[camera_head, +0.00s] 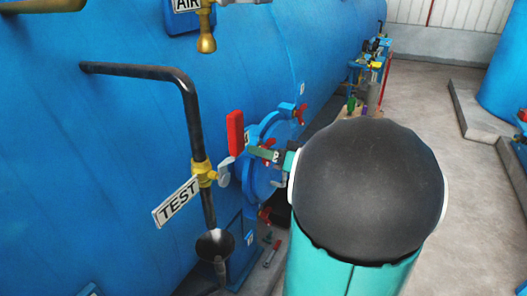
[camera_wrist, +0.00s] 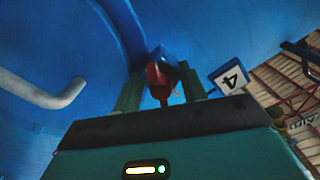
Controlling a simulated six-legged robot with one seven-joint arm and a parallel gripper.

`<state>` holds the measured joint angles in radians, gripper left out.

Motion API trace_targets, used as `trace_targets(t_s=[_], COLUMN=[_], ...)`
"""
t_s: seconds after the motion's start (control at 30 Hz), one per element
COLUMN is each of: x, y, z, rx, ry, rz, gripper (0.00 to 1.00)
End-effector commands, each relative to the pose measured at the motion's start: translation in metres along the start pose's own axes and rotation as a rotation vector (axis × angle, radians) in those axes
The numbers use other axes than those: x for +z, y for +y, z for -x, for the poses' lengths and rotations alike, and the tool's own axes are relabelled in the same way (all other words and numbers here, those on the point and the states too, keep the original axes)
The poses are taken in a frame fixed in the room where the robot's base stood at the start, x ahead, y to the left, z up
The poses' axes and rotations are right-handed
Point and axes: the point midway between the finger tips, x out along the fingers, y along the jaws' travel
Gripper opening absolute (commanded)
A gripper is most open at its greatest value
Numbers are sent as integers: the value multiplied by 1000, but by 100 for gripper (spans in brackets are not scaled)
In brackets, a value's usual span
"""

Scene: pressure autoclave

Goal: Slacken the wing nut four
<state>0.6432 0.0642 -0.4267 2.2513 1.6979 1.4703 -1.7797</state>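The red wing nut (camera_wrist: 157,85) sits in the wrist view on a blue lug (camera_wrist: 163,58) at the hatch rim. A white tag marked 4 (camera_wrist: 232,79) is just right of it. My gripper (camera_wrist: 161,76) has one green finger on each side of the nut. The fingers are apart, with what look like small gaps beside the nut; contact cannot be made out. In the head view my gripper (camera_head: 262,153) is at the near face of the round blue hatch (camera_head: 262,182). My arm hides part of the hatch.
Other red wing nuts show at the hatch's upper right (camera_head: 300,113) and bottom (camera_head: 265,215). A valve with a red handle (camera_head: 235,133), a TEST sign (camera_head: 176,201) and a black pipe (camera_head: 188,100) stand close left. A grey bent bar (camera_wrist: 45,95) shows left. Floor is open at right.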

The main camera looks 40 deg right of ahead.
Motion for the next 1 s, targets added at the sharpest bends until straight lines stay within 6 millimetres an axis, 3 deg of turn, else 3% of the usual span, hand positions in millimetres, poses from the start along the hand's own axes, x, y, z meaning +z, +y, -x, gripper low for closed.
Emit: trace_targets(t_s=[0.27, 0.7, 1.0], x=[-1, 0, 0], y=[0, 1, 0], z=[14, 106, 138], rx=[1, 4, 1], ry=[3, 2, 1], rz=[1, 0, 0], gripper=[42, 42, 42])
